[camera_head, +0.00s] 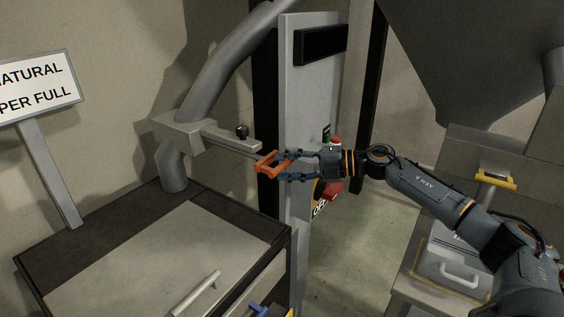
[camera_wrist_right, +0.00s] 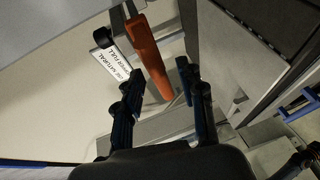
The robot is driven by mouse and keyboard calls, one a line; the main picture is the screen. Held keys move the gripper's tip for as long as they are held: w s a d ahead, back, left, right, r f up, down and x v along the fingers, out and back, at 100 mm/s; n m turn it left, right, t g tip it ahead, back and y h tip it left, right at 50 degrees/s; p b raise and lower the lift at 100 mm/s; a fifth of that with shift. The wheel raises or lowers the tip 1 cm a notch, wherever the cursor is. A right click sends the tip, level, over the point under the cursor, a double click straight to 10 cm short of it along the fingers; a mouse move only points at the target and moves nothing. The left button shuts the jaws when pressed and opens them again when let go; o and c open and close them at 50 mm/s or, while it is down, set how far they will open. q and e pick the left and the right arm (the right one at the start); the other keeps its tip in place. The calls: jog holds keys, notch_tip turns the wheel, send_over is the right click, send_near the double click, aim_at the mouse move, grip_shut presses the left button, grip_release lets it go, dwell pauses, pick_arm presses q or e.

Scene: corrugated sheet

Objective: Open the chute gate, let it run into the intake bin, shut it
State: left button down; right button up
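A grey chute pipe (camera_head: 215,75) slopes down at the left to a gate housing (camera_head: 180,132). A slide bar (camera_head: 228,138) runs right from the housing, with an orange handle (camera_head: 268,164) at its outer end. The orange handle also shows in the right wrist view (camera_wrist_right: 148,58). My right gripper (camera_head: 284,167) is at the handle; in the wrist view its fingers (camera_wrist_right: 160,88) are spread on either side of it, with gaps. A dark bin (camera_head: 90,228) with a pale lid stands under the pipe. My left gripper is not in view.
A white sign (camera_head: 38,85) stands at the left. A grey post (camera_head: 297,100) is behind my right gripper. At the right are a hopper (camera_head: 470,60), a yellow handle (camera_head: 495,179) and a grey box (camera_head: 450,262). Floor shows between.

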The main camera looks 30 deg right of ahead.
jog(key=shift+w+a+f, duration=0.1)
jog(key=shift+w+a, duration=0.4)
jog(key=shift+w, duration=0.05)
grip_shut()
